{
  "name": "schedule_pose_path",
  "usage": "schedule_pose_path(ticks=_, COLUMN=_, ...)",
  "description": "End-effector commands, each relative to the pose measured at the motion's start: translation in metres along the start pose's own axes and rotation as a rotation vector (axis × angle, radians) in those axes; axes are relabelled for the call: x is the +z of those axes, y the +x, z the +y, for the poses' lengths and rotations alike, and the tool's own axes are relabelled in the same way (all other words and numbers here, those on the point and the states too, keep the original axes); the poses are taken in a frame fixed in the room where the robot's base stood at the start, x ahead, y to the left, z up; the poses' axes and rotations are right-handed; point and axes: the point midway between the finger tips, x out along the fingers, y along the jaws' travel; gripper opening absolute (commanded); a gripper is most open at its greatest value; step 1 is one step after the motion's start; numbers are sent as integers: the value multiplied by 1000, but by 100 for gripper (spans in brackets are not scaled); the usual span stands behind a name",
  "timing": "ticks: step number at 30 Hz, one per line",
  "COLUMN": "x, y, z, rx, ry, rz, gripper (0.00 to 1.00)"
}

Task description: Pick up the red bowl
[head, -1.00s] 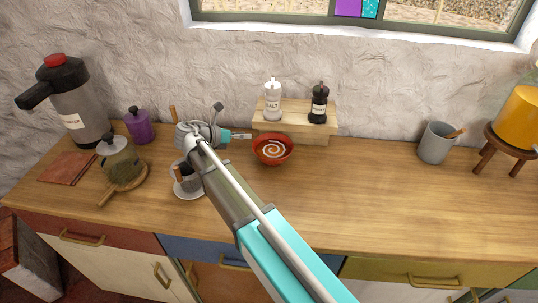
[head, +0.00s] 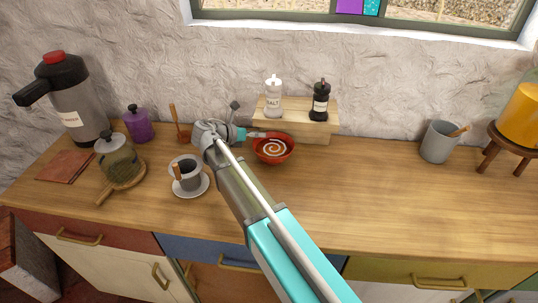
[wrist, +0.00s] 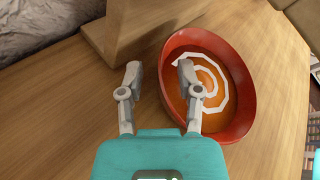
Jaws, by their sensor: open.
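The red bowl (head: 273,149) stands upright on the wooden counter, just in front of the wooden riser. Its inside is orange with a white spiral. In the wrist view the bowl (wrist: 235,120) lies right of centre. My gripper (wrist: 158,72) is open and empty, with its two fingers apart. The right finger overlaps the bowl's near left rim in the picture, and the left finger is over bare counter outside it. In the head view my gripper (head: 264,134) is at the bowl's left rim. I cannot tell whether a finger touches the bowl.
The wooden riser (head: 300,130) behind the bowl bears a salt shaker (head: 273,98) and a dark shaker (head: 320,102). A grey cup (head: 188,174) on a saucer stands left of my arm. The counter right of the bowl is clear up to a grey mug (head: 438,142).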

Motion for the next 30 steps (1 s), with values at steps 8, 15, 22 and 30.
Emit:
schedule_pose_path(ticks=8, x=0, y=3, z=0, rx=-1, ry=0, rz=0, gripper=46)
schedule_pose_path(ticks=15, x=0, y=3, z=0, rx=-1, ry=0, rz=1, gripper=46)
schedule_pose_path(ticks=22, x=0, y=3, z=-1, rx=-1, ry=1, rz=1, gripper=18)
schedule_pose_path(ticks=30, x=0, y=3, z=0, rx=-1, ry=1, rz=1, gripper=0)
